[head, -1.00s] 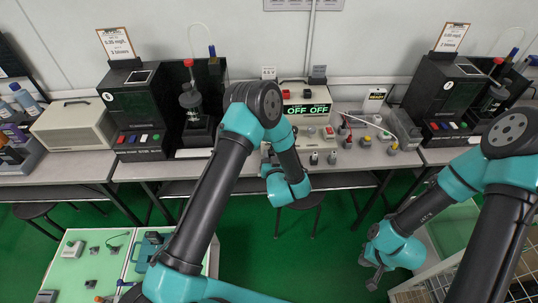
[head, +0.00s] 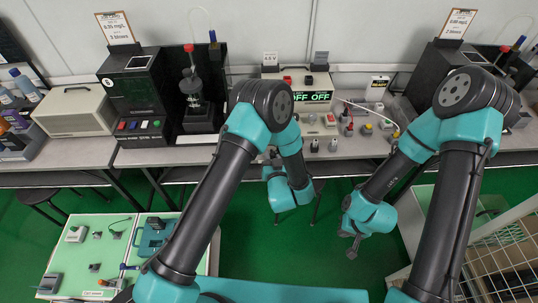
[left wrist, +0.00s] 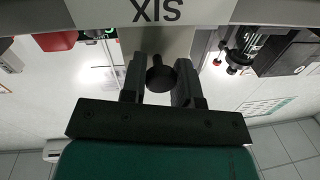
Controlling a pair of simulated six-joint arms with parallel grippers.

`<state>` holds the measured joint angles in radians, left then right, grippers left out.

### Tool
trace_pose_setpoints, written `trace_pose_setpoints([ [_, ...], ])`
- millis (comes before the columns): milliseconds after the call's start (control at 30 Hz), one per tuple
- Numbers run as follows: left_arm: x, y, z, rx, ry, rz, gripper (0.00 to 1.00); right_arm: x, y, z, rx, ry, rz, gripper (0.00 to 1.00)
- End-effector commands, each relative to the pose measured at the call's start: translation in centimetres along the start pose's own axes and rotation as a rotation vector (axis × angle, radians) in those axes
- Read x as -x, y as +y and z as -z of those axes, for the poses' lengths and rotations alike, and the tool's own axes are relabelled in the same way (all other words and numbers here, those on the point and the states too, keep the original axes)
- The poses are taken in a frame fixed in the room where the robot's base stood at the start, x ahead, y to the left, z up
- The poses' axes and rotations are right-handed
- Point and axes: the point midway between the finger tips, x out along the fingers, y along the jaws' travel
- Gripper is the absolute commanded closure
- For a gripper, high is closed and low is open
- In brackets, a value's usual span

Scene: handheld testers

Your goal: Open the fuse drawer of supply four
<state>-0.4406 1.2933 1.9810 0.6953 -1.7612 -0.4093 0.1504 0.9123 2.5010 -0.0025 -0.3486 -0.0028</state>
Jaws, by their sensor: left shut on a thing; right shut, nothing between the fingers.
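In the left wrist view a black round knob (left wrist: 161,77) sits between the two dark fingers of my left gripper (left wrist: 158,85), which is shut on it. A pale housing behind it carries the upside-down lettering SIX (left wrist: 157,10); no FOUR label is readable. In the head view my left gripper (head: 273,157) is at the front edge of the bench, mostly hidden by its own wrist. The supply box (head: 296,83) with two OFF displays (head: 296,97) stands behind it. Whether a drawer is out cannot be seen. My right gripper (head: 352,246) is shut and empty, over the floor.
The bench (head: 335,153) holds several small coloured testers and plugs right of my left arm. Black tester stations stand left (head: 140,95) and right (head: 440,70). A green-topped table (head: 75,262) stands lower left, a wire basket (head: 500,260) lower right. Green floor lies between.

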Motion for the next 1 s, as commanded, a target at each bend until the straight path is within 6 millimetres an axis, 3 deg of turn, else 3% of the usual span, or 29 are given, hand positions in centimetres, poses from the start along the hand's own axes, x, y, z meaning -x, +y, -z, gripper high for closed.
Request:
trace_pose_setpoints([
  [33,0.0,0.0,0.0,0.000,0.000,-0.001,1.00,0.0,0.0,0.0,0.000,0.000,0.000,1.00],
  [67,0.0,0.0,0.0,0.000,0.000,-0.001,0.70,0.0,0.0,0.0,0.000,0.000,0.000,1.00],
  [300,0.0,0.0,0.0,0.000,0.000,0.000,0.47,0.0,0.0,0.0,0.000,0.000,0.000,1.00],
  [667,0.3,0.0,0.0,0.000,-0.001,-0.001,0.45,0.0,0.0,0.0,0.000,0.000,0.000,1.00],
  [867,2.4,0.1,0.0,-0.001,-0.001,-0.003,0.45,0.0,0.0,0.0,0.000,0.000,0.000,1.00],
  [1000,4.9,0.1,0.0,-0.002,-0.001,-0.004,0.45,0.0,0.0,0.0,0.000,0.000,0.000,1.00],
])
